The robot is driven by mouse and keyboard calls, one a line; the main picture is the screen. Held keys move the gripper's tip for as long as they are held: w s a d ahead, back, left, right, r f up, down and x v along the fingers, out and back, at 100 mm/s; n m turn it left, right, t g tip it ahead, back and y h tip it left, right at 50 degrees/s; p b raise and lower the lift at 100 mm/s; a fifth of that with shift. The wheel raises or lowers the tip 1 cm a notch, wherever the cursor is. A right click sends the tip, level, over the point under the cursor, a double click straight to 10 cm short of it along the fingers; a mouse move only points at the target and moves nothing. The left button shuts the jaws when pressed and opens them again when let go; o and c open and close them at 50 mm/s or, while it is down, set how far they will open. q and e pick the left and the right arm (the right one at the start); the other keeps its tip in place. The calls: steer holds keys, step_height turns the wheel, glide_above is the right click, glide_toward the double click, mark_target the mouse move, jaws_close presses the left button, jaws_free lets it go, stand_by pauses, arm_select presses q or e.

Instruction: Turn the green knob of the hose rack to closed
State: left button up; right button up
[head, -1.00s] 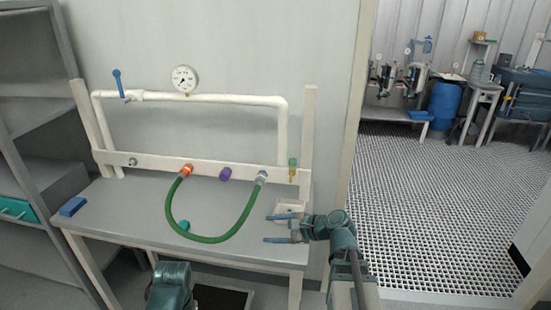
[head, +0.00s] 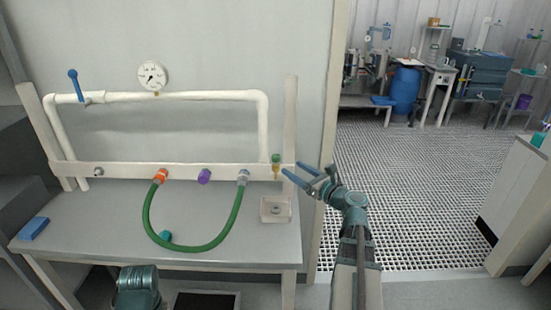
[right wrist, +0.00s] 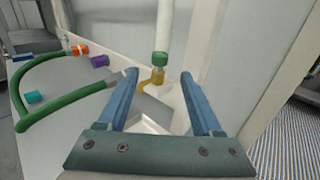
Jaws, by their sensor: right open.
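The hose rack is a white pipe frame with a white rail (head: 130,170) at the back of the grey bench. Its small green knob (head: 276,158) sits on a brass fitting at the rail's right end. My right gripper (head: 290,167) is open and empty just right of the knob, its blue fingers pointing towards it. In the right wrist view the green knob (right wrist: 160,58) and its brass fitting (right wrist: 155,77) show between the two fingertips, a little ahead of them and not gripped. My left gripper is out of view.
A green hose (head: 200,247) loops from the orange coupling (head: 160,175) to a grey one; a purple cap (head: 204,176) sits between. A white post (head: 290,120) stands beside the knob.

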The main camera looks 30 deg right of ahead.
mark_target(279, 159)
steer(key=w, duration=0.3)
steer(key=w+a, duration=0.1)
steer(key=w, duration=0.5)
steer(key=shift+w+a, duration=0.3)
jaws_close()
